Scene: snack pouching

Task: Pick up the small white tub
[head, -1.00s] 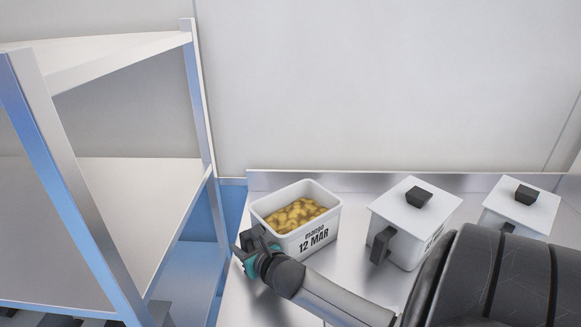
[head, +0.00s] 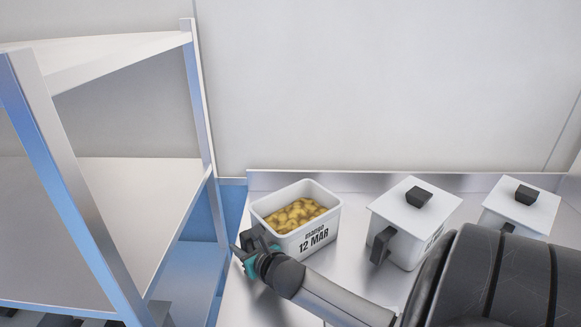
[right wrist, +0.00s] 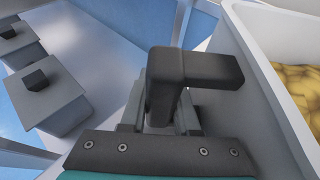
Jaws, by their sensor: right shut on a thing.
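The small white tub (head: 291,243) stands open on the steel counter, filled with yellow-brown snack pieces (head: 293,213) and marked "12 MAR" on its front. Its wall also shows at the right of the right wrist view (right wrist: 262,80). My right gripper (head: 256,243) is at the tub's left front corner, shut on the tub's black handle (right wrist: 194,69). The handle stands between the fingers in the right wrist view, and its lower part is hidden by the gripper. The tub looks upright; I cannot tell if it is clear of the counter. My left gripper is not in view.
Two lidded white containers (head: 414,207) (head: 522,206) with black knobs stand to the right on the counter (head: 240,300). A metal shelf rack (head: 83,215) stands at the left, with blue floor between. My right arm crosses the front right.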

